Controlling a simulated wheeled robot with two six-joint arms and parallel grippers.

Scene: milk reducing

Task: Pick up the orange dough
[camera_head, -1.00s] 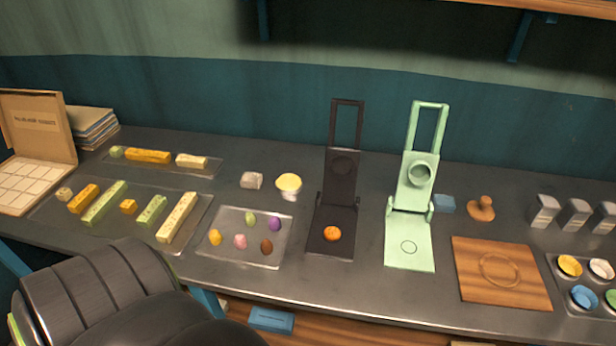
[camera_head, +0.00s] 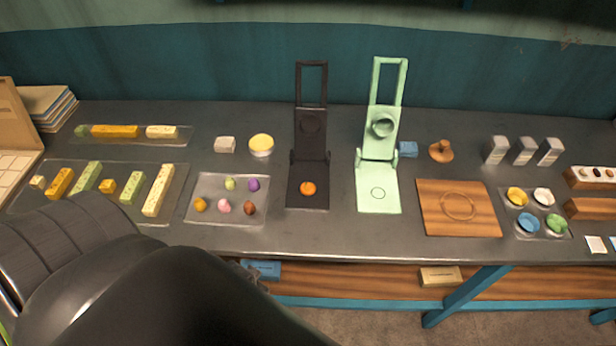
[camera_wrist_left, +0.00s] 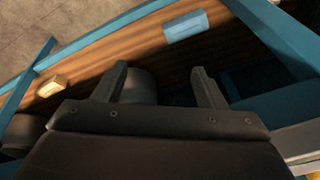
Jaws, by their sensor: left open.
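In the head view, a round orange dough ball (camera_head: 308,188) lies on the lower plate of the open dark press (camera_head: 309,160). A yellow-orange dough piece (camera_head: 200,204) lies on the clear tray (camera_head: 228,218) with several other coloured pieces. My left arm comes in at the lower left; its gripper is mostly hidden behind the arm, below the table's front edge. In the left wrist view, my left gripper (camera_wrist_left: 158,82) is open and empty, its fingers apart, over the area under the table. My right gripper is not seen.
An open pale green press (camera_head: 378,190) and a wooden board (camera_head: 458,208) stand right of the dark press. Farther right is a tray of coloured cups (camera_head: 537,208). The table's front edge lies between my left gripper and the tabletop. A lower shelf (camera_head: 370,284) holds small boxes.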

